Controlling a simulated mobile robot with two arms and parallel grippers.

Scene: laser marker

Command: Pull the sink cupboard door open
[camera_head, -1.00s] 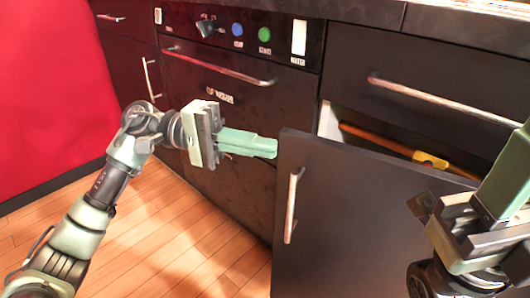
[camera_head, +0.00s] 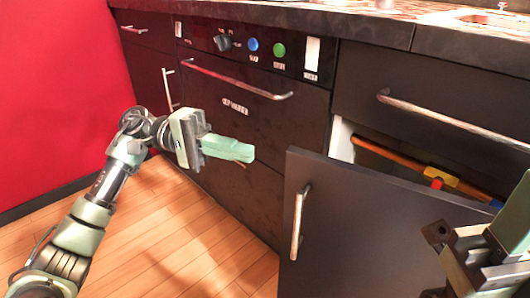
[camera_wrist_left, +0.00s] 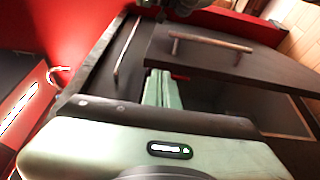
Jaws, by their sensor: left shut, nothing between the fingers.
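The sink cupboard door (camera_head: 355,235) is dark and stands ajar, its left edge swung out from the cabinet front. Its metal bar handle (camera_head: 299,222) is upright near that free edge. The door and handle also appear in the left wrist view (camera_wrist_left: 210,40). My left gripper (camera_head: 248,154) is shut and empty. Its green fingers are left of the door's free edge, with a visible gap in the head view. My right gripper (camera_head: 512,225) is partly in view at the lower right, in front of the door; its fingertips are cut off.
Inside the cupboard gap are an orange-brown pipe (camera_head: 390,154) and a yellow fitting (camera_head: 442,176). A drawer with a long handle (camera_head: 450,122) is above. An appliance front with knobs and a bar handle (camera_head: 235,80) is to the left. The wooden floor (camera_head: 190,240) in front is clear.

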